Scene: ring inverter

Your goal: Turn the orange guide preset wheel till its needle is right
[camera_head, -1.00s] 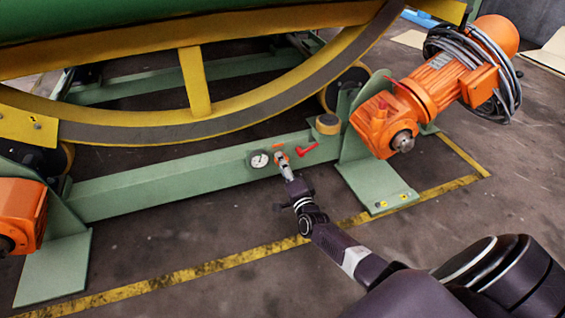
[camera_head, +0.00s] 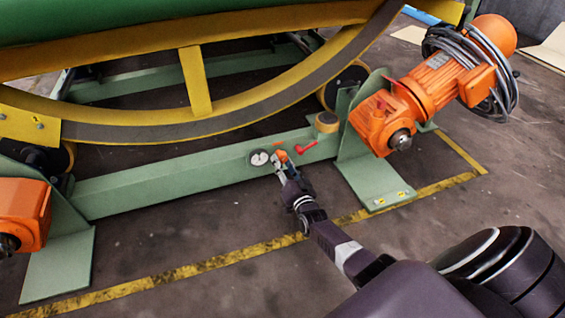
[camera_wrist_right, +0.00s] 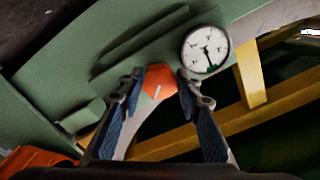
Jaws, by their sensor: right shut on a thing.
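The orange wheel (camera_head: 279,155) sits on the green beam, just right of a round white gauge (camera_head: 259,158). It shows as an orange knob with a pale line in the right wrist view (camera_wrist_right: 159,80). My right gripper (camera_wrist_right: 160,84) is shut on the orange wheel, one finger on each side. In the right wrist view the gauge (camera_wrist_right: 205,49) has a dark needle pointing down, close to a green mark at the dial's lower edge. I cannot tell whether it is exactly on the mark. My left gripper is not in view.
A red lever (camera_head: 306,147) sticks out of the beam (camera_head: 170,185) just right of the wheel. An orange motor with coiled cable (camera_head: 440,85) stands on a green bracket at the right. A large yellow ring (camera_head: 120,130) is above the beam. The floor in front is clear.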

